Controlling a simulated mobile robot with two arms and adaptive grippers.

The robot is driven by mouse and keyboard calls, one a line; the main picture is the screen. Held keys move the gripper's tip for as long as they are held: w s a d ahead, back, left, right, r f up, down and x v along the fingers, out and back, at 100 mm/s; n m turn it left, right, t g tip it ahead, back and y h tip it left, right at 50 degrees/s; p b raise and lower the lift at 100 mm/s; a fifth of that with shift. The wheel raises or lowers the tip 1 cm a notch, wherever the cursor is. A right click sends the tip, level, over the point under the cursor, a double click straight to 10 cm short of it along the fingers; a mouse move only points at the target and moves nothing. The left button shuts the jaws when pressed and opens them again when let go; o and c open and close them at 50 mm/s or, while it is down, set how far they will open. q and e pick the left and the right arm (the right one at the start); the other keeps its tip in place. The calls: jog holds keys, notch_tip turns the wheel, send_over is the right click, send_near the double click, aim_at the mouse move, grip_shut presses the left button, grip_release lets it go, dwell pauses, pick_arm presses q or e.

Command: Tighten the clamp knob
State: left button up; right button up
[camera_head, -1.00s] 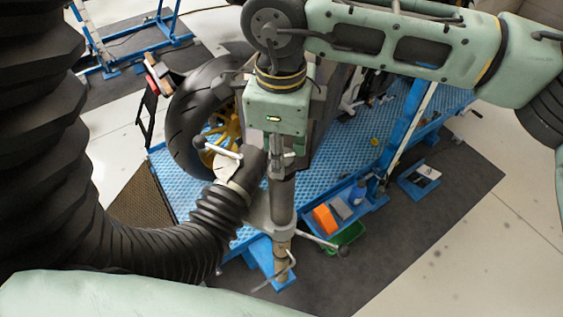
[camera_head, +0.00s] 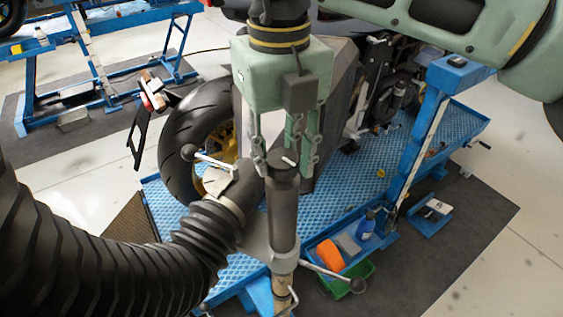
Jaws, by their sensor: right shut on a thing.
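A dark upright post (camera_head: 284,215) stands in the middle, with a dark hose nozzle (camera_head: 235,190) held beside it. My right gripper (camera_head: 283,150) comes down from above, its fingers on either side of the post's dark top end (camera_head: 281,162), and is shut on it. A lever with a black ball end (camera_head: 357,286) sticks out to the right from the post's lower collar (camera_head: 285,262). A pale bar with a black ball (camera_head: 189,152) sits at the nozzle. I cannot tell which one is the clamp knob. My left gripper is not in view.
A ribbed black hose (camera_head: 110,250) fills the lower left. A motorcycle tyre (camera_head: 195,130) stands behind the post on a blue lift platform (camera_head: 350,180). A blue upright (camera_head: 425,120) and a tray of bottles and orange things (camera_head: 340,245) are to the right.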

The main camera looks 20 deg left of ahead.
aim_at(277, 159)
jog(key=m+b, duration=0.1)
jog(key=m, duration=0.1)
jog(key=m+b, duration=0.1)
jog(key=m, duration=0.1)
jog(key=shift+s+a+f, duration=0.1)
jog(key=shift+f, duration=0.25)
jog(key=shift+r+m+b, duration=0.15)
jog(key=shift+m+b, duration=0.8)
jog(key=shift+m, duration=0.75)
jog(key=o, duration=1)
jog(key=shift+a+r, duration=0.1)
jog(key=shift+o, duration=0.3)
jog(key=shift+r, duration=0.15)
notch_tip(277, 159, up, 12)
